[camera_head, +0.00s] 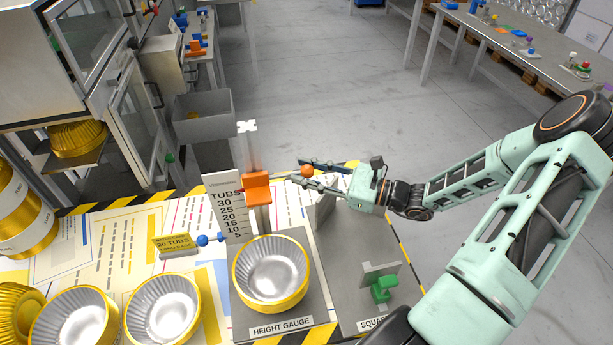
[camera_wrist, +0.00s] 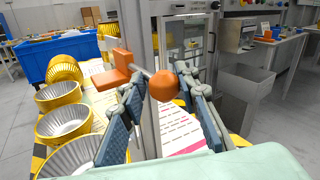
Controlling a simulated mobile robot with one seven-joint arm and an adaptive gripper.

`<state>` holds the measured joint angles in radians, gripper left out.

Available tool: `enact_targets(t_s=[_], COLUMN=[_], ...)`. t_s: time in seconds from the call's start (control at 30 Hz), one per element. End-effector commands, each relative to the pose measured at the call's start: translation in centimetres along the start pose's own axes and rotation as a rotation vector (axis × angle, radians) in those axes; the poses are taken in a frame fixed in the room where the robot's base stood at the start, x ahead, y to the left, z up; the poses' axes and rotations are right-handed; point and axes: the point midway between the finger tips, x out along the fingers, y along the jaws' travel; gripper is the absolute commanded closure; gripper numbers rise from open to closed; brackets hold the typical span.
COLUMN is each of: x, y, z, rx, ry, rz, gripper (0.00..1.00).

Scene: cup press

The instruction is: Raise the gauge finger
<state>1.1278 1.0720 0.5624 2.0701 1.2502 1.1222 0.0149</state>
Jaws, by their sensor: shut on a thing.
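The gauge finger (camera_head: 257,188) is an orange block on the upright post of the height gauge, beside the white scale board (camera_head: 226,207). In the wrist view the orange finger (camera_wrist: 117,72) is at the left, joined by a rod to a round orange knob (camera_wrist: 163,86). My gripper (camera_head: 300,171) comes from the right and is shut on this knob, with one finger on each side. A gold tub with a silver inside (camera_head: 271,270) stands on the gauge base (camera_head: 305,318), below the finger and apart from it.
More gold tubs (camera_head: 163,308) stand at the left on the bench. A yellow sign (camera_head: 174,244) with a blue knob (camera_head: 203,240) is beside the scale. A green-handled square fixture (camera_head: 383,288) stands right of the gauge. A grey bin (camera_head: 203,118) is behind.

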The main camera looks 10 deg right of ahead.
Motion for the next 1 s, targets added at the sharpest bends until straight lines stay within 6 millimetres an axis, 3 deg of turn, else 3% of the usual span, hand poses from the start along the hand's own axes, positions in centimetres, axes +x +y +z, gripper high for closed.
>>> enact_targets(t_s=[0.03,0.3,0.5,0.97,1.0], x=[-0.2,-0.2,-0.2,-0.1,-0.1], y=[-1.1,-1.9,-2.2,-2.2,-2.2], z=[1.9,5.8,7.0,7.6,7.6], rx=[-0.006,-0.004,-0.002,-0.004,-0.005], ry=[0.006,0.006,0.006,-0.005,-0.005], rz=[-0.016,-0.018,-0.018,-0.017,-0.016], gripper=[1.00,1.00,1.00,1.00,0.67])
